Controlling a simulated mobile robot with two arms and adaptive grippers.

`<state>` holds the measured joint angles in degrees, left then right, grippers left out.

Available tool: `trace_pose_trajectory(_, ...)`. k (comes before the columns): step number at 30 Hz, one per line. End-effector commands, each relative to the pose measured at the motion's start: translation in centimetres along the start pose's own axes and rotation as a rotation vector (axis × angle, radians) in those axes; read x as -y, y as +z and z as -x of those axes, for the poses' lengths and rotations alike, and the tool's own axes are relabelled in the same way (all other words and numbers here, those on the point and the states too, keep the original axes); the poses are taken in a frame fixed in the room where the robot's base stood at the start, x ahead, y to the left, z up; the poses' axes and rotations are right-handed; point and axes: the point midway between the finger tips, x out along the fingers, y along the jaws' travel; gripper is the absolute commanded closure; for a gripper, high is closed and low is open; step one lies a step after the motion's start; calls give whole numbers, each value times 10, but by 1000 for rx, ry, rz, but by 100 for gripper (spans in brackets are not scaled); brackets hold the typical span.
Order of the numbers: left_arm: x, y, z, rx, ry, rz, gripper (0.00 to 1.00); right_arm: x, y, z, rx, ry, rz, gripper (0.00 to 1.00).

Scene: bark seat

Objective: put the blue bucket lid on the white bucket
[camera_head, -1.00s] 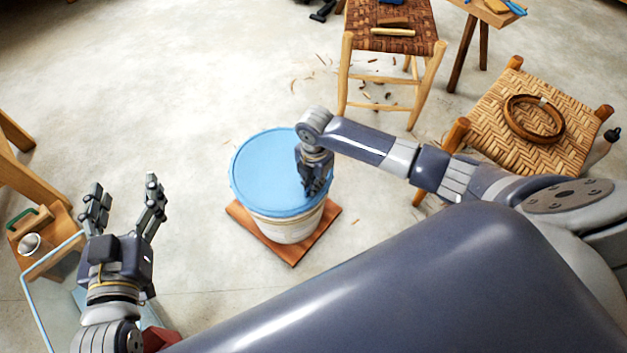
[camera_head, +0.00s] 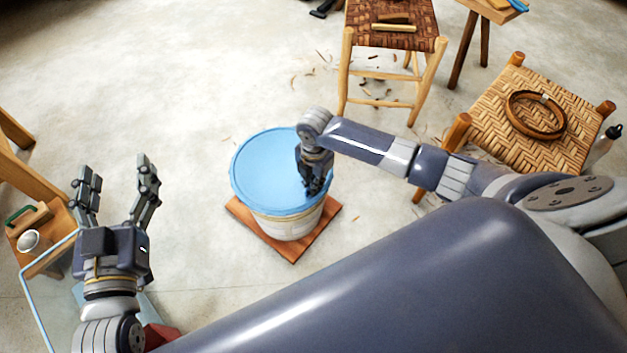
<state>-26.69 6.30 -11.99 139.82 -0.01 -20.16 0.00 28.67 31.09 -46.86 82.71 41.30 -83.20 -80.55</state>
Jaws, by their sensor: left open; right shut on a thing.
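The blue bucket lid (camera_head: 262,172) lies over the top of the white bucket (camera_head: 287,226) and covers its mouth. Whether the rim is fully seated all round I cannot tell. The bucket stands upright on a reddish-brown square board (camera_head: 328,222) on the floor. My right gripper (camera_head: 313,190) points down at the right part of the lid and is shut on the lid; its fingertips hide what they grip. My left gripper (camera_head: 113,185) is open and empty, fingers pointing up the picture, well to the left of the bucket and apart from it.
A woven stool (camera_head: 535,125) with a bark ring (camera_head: 536,113) stands at the right. A brown woven stool (camera_head: 385,32) stands at the top, with shavings around it. A glass-like panel (camera_head: 45,300) and a wooden bench (camera_head: 30,180) are at the left. Floor left of the bucket is clear.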

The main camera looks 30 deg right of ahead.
Motion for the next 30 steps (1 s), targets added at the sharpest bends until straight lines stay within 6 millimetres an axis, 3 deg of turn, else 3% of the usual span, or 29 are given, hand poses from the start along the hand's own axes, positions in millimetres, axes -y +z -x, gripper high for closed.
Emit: trace_pose_trajectory(30,2,17,3,86,-5,0,34,-1,0,1,0,2,0,100)
